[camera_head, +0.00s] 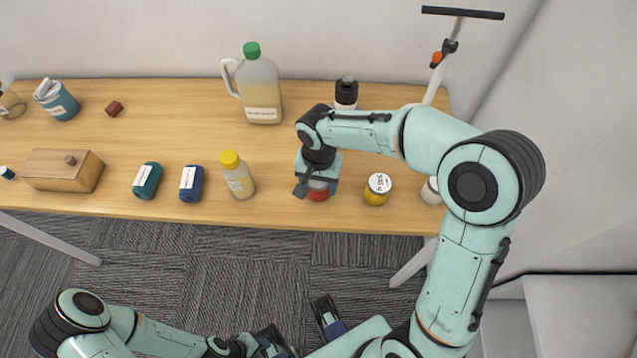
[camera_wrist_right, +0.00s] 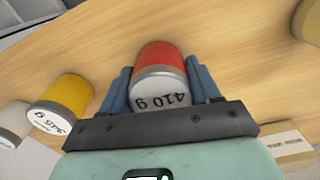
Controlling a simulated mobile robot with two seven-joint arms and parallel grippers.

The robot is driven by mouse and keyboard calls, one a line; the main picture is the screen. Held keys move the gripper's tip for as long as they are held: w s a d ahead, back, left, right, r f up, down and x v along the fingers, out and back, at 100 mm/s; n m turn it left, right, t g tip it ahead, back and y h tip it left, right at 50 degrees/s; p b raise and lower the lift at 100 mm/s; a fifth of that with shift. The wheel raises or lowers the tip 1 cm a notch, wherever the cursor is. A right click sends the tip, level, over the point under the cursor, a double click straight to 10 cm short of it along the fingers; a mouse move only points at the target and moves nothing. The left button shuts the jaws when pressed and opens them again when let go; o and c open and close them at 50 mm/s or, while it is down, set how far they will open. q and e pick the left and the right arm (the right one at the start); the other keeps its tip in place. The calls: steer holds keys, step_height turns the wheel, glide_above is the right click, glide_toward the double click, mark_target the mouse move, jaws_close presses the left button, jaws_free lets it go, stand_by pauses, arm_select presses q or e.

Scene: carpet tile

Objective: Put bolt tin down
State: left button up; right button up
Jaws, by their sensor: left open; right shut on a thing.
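A red tin with a pale lid marked "410 g" (camera_wrist_right: 160,62) is between the fingers of my right gripper (camera_wrist_right: 158,78), which is shut on it. In the head view the red tin (camera_head: 318,195) shows just below my right gripper (camera_head: 317,184), over the front part of the table. I cannot tell whether its base touches the wood. No label naming bolts is readable. My left gripper (camera_head: 296,324) is open and empty, low in front of the table over the carpet.
On the wooden table (camera_head: 275,215), a yellow tin (camera_head: 377,189) stands right of the red one and a yellow-capped bottle (camera_head: 237,176) left of it. A large jug (camera_head: 259,88) and a dark-capped bottle (camera_head: 346,92) stand behind. Bare wood lies between the bottle and red tin.

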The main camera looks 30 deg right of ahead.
steer(key=shift+f, duration=0.25)
steer(key=shift+f, duration=0.15)
steer(key=o, duration=1.4)
steer(key=shift+r, duration=0.2)
step_height(320, 180, up, 12)
steer(key=shift+p, duration=0.9)
